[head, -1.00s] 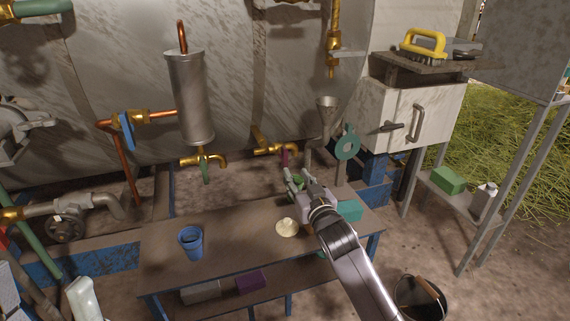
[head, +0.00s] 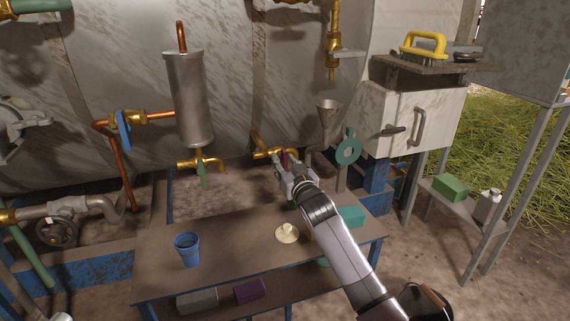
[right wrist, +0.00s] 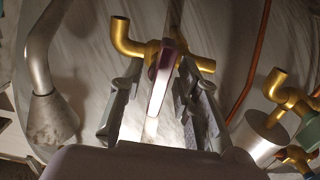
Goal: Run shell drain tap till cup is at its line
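A brass tap with a purple lever is on the still's wall; its brass body (head: 268,154) shows left of my right gripper. My right gripper (head: 284,172) is at this tap. In the right wrist view, the purple lever (right wrist: 162,80) stands between the two fingers (right wrist: 160,66). The fingers are apart, with a gap on the lever's left; the right finger is close to it, and contact is unclear. A second brass tap with a green lever (head: 202,172) is under the grey cylinder. A blue cup (head: 188,252) stands upright on the bench, left of the arm; its line cannot be made out. My left gripper is not seen.
The bench (head: 235,240) is bare between the cup and a cream knobbed disc (head: 287,232). A teal block (head: 351,216) lies right of my arm. A funnel (head: 327,108) and a teal ring (head: 348,147) stand right of the tap. A dark bucket (head: 428,303) is on the floor.

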